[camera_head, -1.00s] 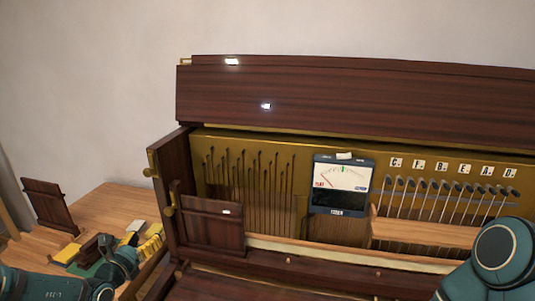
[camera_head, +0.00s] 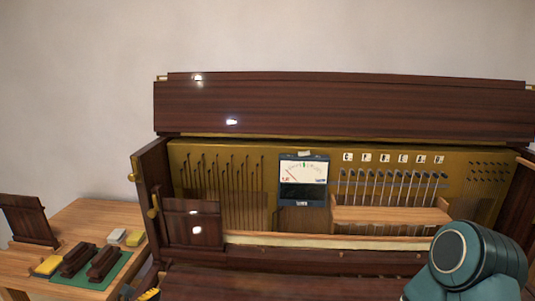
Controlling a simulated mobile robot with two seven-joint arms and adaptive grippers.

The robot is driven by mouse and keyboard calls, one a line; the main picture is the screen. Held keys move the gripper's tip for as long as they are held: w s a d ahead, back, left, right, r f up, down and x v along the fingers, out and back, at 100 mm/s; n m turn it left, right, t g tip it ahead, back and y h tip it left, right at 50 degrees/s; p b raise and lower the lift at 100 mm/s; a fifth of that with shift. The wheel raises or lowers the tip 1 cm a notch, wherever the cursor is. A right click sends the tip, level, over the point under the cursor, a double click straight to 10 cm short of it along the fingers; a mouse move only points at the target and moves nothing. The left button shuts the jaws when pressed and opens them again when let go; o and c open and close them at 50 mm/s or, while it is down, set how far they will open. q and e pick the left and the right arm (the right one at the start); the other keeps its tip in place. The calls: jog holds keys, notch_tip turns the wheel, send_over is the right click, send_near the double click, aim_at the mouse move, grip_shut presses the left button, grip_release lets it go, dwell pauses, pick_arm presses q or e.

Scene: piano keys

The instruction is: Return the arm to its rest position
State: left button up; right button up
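The upright piano (camera_head: 345,104) stands open in the middle of the view, with its pins and hammers exposed. My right arm (camera_head: 470,262) comes in at the lower right, in front of the piano; its gripper is outside the picture. A small yellow and dark piece (camera_head: 148,295) shows at the bottom edge, left of the piano's front. It may be the tip of my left gripper, but too little shows to tell its state. The rest of my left arm is out of view.
A meter (camera_head: 303,180) sits inside the piano beside a wooden rail (camera_head: 390,214) under letter labels. The wooden side table (camera_head: 90,216) at left bears a green mat (camera_head: 119,268) with two dark blocks, yellow and white blocks, and an upright dark panel (camera_head: 28,219).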

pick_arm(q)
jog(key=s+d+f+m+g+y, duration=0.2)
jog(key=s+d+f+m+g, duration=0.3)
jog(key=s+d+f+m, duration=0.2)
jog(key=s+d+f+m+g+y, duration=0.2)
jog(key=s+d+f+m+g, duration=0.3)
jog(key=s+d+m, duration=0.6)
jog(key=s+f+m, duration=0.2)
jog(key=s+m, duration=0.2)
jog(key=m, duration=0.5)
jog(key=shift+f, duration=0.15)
